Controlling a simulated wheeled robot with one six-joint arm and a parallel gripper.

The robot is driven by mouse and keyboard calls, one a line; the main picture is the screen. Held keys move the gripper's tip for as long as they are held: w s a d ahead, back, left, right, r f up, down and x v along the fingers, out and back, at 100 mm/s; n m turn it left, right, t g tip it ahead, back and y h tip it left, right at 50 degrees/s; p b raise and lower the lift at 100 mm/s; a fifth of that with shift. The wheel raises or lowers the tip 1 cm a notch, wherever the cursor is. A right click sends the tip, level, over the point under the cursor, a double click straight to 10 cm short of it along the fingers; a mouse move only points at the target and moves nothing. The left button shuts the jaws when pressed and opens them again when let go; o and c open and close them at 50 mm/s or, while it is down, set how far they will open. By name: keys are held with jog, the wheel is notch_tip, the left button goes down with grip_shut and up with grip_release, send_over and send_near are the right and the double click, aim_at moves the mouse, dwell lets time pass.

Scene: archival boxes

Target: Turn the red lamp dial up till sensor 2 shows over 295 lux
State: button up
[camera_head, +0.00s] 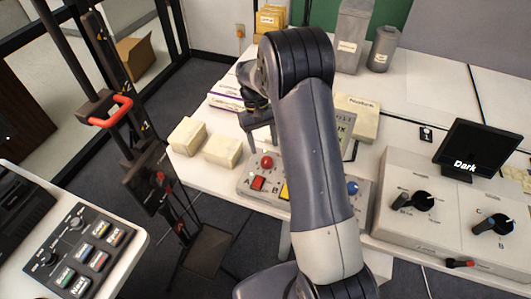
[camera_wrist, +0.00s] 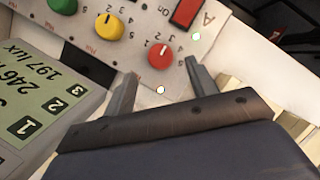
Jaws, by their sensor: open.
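The red dial (camera_wrist: 160,55) is on a grey control panel, with a scale of numbers around it, in the wrist view. It shows in the head view (camera_head: 267,161) at the panel's left end. My gripper (camera_wrist: 160,88) is open and empty, its two fingers pointing at the dial, one to each side; the dial lies just beyond the tips. In the head view my gripper (camera_head: 262,138) is above the panel, partly hidden by my arm. The sensor display (camera_wrist: 35,95) is seen upside down; row 2 reads 246 and row 3 reads 197 lux. Row 1's value is cut off.
A yellow dial (camera_wrist: 110,27) and a green dial (camera_wrist: 62,4) stand beside the red one. A red switch (camera_head: 258,183) and a blue knob (camera_head: 352,187) are on the same panel. Cream boxes (camera_head: 222,150) lie left of it. A console (camera_head: 440,205) stands right.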

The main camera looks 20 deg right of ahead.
aim_at(267, 159)
jog(key=v, duration=0.5)
jog(key=shift+w+r, duration=0.15)
jog(key=shift+r, duration=0.15)
jog(key=x, duration=1)
jog(key=shift+s+f+p, duration=0.2)
jog(key=shift+f+p, duration=0.1)
jog(key=shift+f, duration=0.05)
jog(key=shift+n, duration=0.3)
